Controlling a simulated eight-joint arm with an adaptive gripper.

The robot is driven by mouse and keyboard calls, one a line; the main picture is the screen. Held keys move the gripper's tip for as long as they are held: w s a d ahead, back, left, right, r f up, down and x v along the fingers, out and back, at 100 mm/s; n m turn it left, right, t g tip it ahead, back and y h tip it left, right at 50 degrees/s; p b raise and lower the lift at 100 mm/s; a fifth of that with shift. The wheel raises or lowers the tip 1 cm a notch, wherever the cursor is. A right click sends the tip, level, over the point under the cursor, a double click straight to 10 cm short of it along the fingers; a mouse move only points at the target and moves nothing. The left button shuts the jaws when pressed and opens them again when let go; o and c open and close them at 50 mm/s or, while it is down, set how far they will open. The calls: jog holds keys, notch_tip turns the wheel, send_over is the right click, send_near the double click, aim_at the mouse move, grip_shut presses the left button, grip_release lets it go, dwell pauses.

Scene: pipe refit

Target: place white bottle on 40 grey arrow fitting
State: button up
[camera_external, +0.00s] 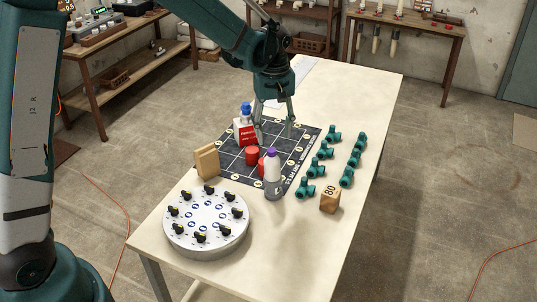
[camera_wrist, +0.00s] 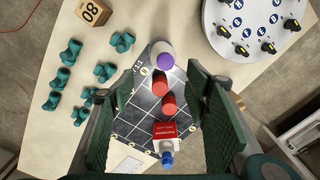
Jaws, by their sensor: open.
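My gripper (camera_external: 275,133) is open and empty above the mat, behind and above the bottle. In the wrist view its two fingers (camera_wrist: 162,78) are spread wide, not touching the bottle.
Red cylinders (camera_external: 252,155) and a red-and-white bottle with a blue cap (camera_external: 242,132) stand on the mat (camera_external: 231,171). Teal fittings (camera_external: 318,169) and a block marked 80 (camera_external: 330,200) lie right. A wooden block (camera_external: 207,161) and a round dial panel (camera_external: 207,222) are left.

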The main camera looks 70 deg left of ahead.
jog(key=shift+r, duration=0.5)
dwell(0.6)
jog(key=shift+d+r, duration=0.35)
jog(key=shift+d, duration=0.05)
jog(key=s+d+r+m+t, duration=0.1)
jog(key=s+d+r+m, duration=0.3)
jog(key=d+r, duration=0.4)
jog(key=s+d+r+m+t, duration=0.2)
jog(key=s+d+r+m, duration=0.3)
jog(key=d, duration=0.6)
jog(key=s+d+r+m+t, duration=0.1)
jog(key=s+d+m+t, duration=0.1)
jog(key=s+d, duration=0.6)
jog(key=s+d+r+m+t, duration=0.2)
jog(key=s+d+m, duration=0.3)
jog(key=s+d, duration=0.3)
jog(key=shift+d+r, duration=0.3)
jog(key=shift+d, duration=0.05)
